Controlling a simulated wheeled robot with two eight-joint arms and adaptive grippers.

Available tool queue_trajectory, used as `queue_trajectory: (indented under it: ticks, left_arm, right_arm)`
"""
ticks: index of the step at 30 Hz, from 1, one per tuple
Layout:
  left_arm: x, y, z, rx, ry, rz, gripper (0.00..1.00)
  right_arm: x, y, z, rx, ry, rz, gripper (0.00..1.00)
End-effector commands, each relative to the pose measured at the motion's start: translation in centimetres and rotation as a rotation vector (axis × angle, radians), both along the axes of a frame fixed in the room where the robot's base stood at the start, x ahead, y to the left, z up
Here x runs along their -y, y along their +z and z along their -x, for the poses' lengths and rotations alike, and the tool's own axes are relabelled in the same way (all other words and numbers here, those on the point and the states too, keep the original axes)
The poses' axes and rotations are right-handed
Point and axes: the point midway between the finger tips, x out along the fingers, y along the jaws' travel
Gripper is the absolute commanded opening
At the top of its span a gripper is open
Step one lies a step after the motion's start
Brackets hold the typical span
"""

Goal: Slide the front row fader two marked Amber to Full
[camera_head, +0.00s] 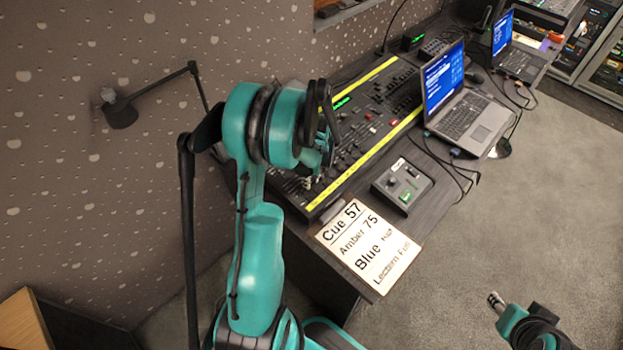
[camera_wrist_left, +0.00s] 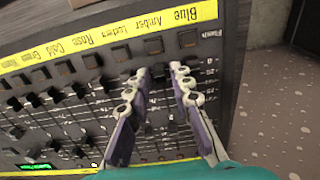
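The lighting desk (camera_head: 345,165) carries fader rows between yellow label strips. In the left wrist view a strip (camera_wrist_left: 115,35) reads upside down, with Blue at the right end and Amber (camera_wrist_left: 150,22) beside it. Square dark buttons (camera_wrist_left: 153,45) line the strip. My left gripper (camera_wrist_left: 160,72) is over the panel below the Amber label, its two fingers apart. A dark cap (camera_wrist_left: 158,73) shows between them, apparently in the Amber column; I cannot tell whether they touch it. In the head view this gripper (camera_head: 310,181) is over the desk's near end. Part of my right gripper (camera_head: 497,302) shows at lower right.
A cue sign (camera_head: 366,245) at the desk's near corner reads Cue 57, Amber 75, Blue Half, Lectern Full. A small grey box (camera_head: 402,186) and a laptop (camera_head: 468,115) stand to the right. A lamp arm (camera_head: 150,90) is at the left wall.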

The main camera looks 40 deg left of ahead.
Motion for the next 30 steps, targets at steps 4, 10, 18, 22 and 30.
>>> queue_trajectory:
  ticks: [4, 10, 18, 22, 30]
  left_arm:
    - [0.0, 0.0, 0.0, 0.0, 0.0, 0.0, 0.0]
    - [-0.1, 0.0, 0.0, 0.0, 0.0, 0.0, 0.0]
    - [-1.3, 0.1, -0.2, 0.0, 0.0, 0.0, 0.0]
    - [-2.0, 0.2, -0.2, 0.0, 0.001, 0.0, 0.0]
    - [-3.3, 0.3, -0.3, 0.0, 0.0, 0.0, 0.0]
  right_arm:
    - [0.0, 0.0, 0.0, 0.0, 0.0, 0.0, 0.4]
    - [0.0, 0.0, 0.0, 0.0, 0.0, 0.0, 0.4]
    - [0.0, -0.1, 0.0, 0.0, 0.0, 0.0, 0.4]
    - [0.0, -0.1, 0.0, 0.0, 0.0, 0.0, 0.4]
    - [0.0, -0.2, 0.0, 0.0, 0.0, 0.0, 0.4]
